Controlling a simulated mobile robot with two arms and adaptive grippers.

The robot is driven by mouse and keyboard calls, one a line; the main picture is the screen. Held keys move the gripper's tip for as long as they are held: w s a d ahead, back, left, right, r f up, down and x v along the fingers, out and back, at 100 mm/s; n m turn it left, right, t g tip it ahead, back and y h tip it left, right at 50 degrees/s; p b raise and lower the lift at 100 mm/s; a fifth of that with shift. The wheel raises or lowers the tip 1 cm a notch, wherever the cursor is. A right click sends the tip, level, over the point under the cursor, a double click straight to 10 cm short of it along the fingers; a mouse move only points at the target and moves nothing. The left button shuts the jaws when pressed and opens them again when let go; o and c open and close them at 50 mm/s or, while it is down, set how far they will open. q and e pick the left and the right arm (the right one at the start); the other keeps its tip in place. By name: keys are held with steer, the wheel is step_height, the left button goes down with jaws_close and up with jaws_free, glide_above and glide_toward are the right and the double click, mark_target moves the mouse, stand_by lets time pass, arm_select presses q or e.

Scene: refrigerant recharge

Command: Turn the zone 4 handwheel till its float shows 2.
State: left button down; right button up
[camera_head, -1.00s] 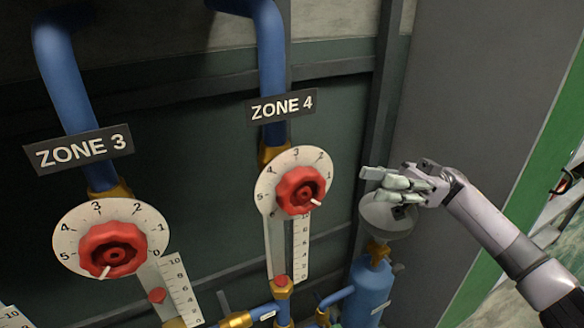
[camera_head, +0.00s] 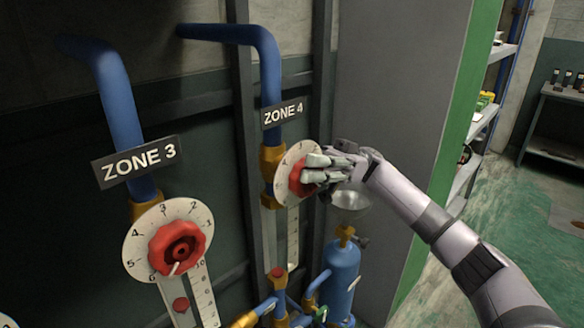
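The zone 4 handwheel (camera_head: 297,180) is a red knob on a white numbered dial (camera_head: 281,190), under the "ZONE 4" sign (camera_head: 284,114). My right gripper (camera_head: 312,167) is at the handwheel's right side, with its fingers over part of the wheel and dial. I cannot tell whether the fingers grip the wheel or only lie in front of it. The wheel's pointer is hidden. Below the dial is a clear scale tube (camera_head: 293,238) with a red float (camera_head: 277,272) low beside it; its reading is too small to tell. My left gripper is not in view.
The zone 3 handwheel (camera_head: 177,248) with its dial stands to the left, under the "ZONE 3" sign (camera_head: 138,162). Blue pipes (camera_head: 121,95) run down the wall. A blue cylinder (camera_head: 341,275) stands below my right gripper. Shelves (camera_head: 487,120) and open floor lie at the right.

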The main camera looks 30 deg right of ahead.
steer(key=shift+d, duration=0.2)
steer(key=shift+c, duration=0.2)
jaws_close()
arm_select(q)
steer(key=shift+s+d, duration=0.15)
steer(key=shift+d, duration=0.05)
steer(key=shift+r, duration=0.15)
